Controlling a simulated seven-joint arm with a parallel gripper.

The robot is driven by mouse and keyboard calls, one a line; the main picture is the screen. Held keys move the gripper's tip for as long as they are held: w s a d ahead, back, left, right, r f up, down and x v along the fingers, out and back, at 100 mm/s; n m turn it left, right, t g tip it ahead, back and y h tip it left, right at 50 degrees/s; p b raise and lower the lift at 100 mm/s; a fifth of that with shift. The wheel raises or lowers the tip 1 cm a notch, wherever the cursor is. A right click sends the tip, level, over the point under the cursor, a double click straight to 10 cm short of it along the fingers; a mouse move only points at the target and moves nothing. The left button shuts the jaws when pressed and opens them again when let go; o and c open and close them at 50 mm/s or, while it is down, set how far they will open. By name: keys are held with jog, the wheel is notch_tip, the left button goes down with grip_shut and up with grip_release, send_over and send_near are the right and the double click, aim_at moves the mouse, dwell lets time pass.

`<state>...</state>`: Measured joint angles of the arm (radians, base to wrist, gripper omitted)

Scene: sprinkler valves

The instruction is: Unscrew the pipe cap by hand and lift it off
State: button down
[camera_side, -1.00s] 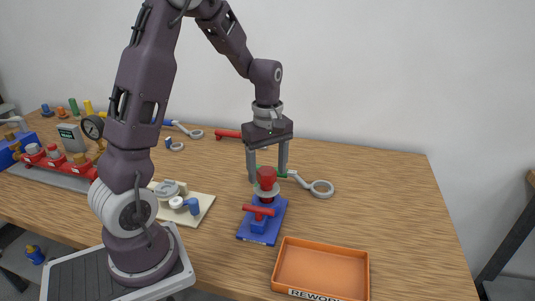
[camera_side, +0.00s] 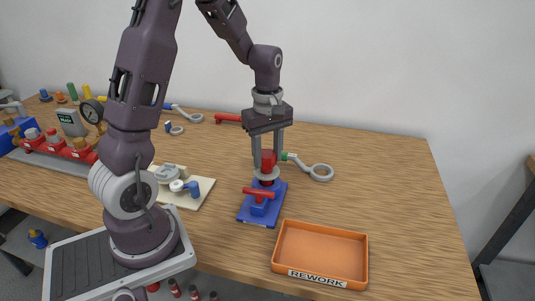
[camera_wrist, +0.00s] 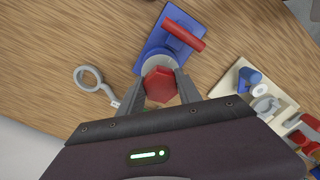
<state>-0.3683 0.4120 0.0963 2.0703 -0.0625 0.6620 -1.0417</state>
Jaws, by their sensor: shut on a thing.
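The red hexagonal pipe cap (camera_side: 267,161) sits at the top of the valve, just above a round grey flange (camera_side: 266,174). The valve stands on a blue base (camera_side: 258,212) and has a red lever handle (camera_side: 258,194). My gripper (camera_side: 267,163) points straight down and is shut on the cap, one finger on each side. In the wrist view, the cap (camera_wrist: 160,85) lies between the two grey fingers, with the grey flange behind it. I cannot tell whether the cap's thread is loose.
An orange REWORK tray (camera_side: 320,275) stands empty at the front right. A grey ring-ended wrench (camera_side: 321,172) lies behind the valve. A cream board with fittings (camera_side: 190,189) is on the left. The table's right side is clear.

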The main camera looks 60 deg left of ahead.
aim_at(268, 153)
jog(key=n, duration=0.4)
jog(key=shift+w+n, duration=0.1)
jog(key=shift+n, duration=0.2)
jog(key=n, duration=0.4)
jog(key=shift+w, duration=0.1)
jog(key=n, duration=0.8)
jog(key=shift+w+a+r+n, duration=0.1)
jog(key=shift+a+n, duration=0.1)
jog(key=shift+n, duration=0.2)
jog(key=shift+r, duration=1.95)
